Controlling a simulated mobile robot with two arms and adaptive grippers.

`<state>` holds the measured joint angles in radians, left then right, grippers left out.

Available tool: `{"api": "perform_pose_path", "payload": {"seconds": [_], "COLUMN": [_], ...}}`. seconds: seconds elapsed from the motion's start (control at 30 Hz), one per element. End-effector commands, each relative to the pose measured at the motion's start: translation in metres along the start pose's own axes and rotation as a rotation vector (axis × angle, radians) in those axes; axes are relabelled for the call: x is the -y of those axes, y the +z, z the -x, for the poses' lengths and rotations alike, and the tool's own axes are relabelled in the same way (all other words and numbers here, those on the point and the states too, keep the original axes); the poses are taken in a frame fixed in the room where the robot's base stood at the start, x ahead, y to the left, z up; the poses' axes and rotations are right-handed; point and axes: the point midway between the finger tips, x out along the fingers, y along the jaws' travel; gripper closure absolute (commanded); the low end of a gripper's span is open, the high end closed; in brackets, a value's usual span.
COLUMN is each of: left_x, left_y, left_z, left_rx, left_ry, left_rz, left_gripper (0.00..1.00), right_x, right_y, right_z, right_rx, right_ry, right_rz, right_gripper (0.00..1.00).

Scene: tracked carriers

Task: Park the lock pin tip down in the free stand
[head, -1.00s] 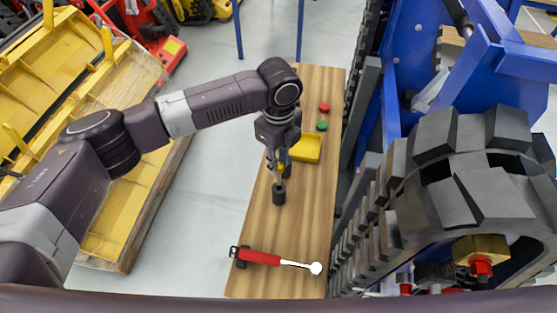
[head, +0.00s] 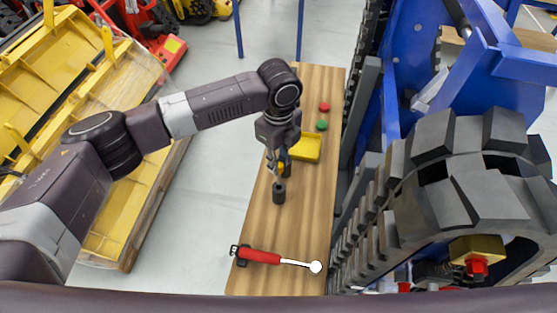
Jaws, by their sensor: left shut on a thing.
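My left gripper (head: 277,166) hangs over the wooden bench and points down, shut on the lock pin (head: 281,169). Only a small yellow and grey part of the pin shows between the fingers. A dark round stand (head: 279,194) is upright on the bench directly below the fingers. The pin's lower end is at or just above the stand's top; I cannot tell whether it is inside. A second dark cylinder (head: 287,170) is just behind, partly hidden by the gripper. My right gripper is not in view.
The wooden bench (head: 300,225) also bears a yellow tray (head: 308,147), a green button-like piece (head: 322,125), a red one (head: 324,107) and a red-handled hammer-like tool (head: 260,257) in front. A large track (head: 460,190) and blue frame border the bench on the right.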

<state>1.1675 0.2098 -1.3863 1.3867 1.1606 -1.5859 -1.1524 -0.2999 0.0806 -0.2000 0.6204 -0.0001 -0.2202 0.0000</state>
Motion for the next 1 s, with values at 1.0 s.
{"api": "perform_pose_path", "payload": {"seconds": [1.0], "left_x": [0.000], "left_y": [0.000], "left_z": [-0.025], "left_rx": [0.000], "left_ry": [0.000], "left_rz": [0.000], "left_gripper": [1.00], "right_x": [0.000], "right_y": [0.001], "right_z": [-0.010], "right_rx": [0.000], "right_ry": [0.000], "right_rz": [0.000], "right_gripper": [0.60]}}
